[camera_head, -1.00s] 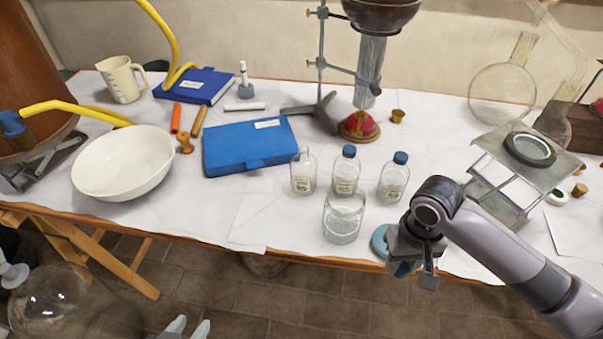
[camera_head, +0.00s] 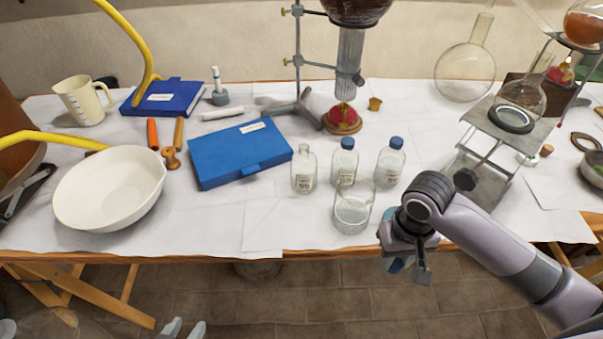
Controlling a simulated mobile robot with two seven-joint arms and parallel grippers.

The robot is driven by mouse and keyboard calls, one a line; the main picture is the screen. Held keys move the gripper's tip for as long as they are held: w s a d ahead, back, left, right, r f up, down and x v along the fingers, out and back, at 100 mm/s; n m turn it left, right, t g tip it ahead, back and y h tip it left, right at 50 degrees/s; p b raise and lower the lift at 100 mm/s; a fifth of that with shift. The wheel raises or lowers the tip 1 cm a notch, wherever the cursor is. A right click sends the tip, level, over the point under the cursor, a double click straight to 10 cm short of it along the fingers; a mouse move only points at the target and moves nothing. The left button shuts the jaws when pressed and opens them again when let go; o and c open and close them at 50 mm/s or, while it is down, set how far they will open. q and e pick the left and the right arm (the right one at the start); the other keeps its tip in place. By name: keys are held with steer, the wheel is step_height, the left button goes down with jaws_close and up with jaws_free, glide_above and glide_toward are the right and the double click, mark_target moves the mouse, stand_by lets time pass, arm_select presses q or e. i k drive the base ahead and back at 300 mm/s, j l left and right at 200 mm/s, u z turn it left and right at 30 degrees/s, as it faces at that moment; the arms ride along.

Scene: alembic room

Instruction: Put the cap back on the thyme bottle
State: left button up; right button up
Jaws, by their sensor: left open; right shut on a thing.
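An uncapped clear glass bottle (camera_head: 304,172) with a white label stands upright at the left of a row of three bottles. The other two, the middle bottle (camera_head: 344,165) and the right bottle (camera_head: 389,165), wear blue caps. The labels are too small to read. My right gripper (camera_head: 410,268) is by the table's front edge, in front of the bottles and to their right. It is shut on a small blue thing (camera_head: 396,264), apparently a cap, mostly hidden by the gripper. My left gripper (camera_head: 185,329) is open and empty at the bottom edge, below the table front.
A glass beaker (camera_head: 352,213) stands in front of the middle bottle. A blue case (camera_head: 225,160) lies left of the bottles, and a white bowl (camera_head: 108,190) is further left. A metal stand (camera_head: 490,160) is at the right. White tabletop is clear in front of the uncapped bottle.

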mark_target(303, 164)
steer(key=j+z, duration=0.25)
steer(key=j, duration=0.2)
steer(key=k+j+z, duration=0.2)
steer(key=j, duration=0.25)
steer(key=j+z, duration=0.25)
steer(key=j, duration=0.2)
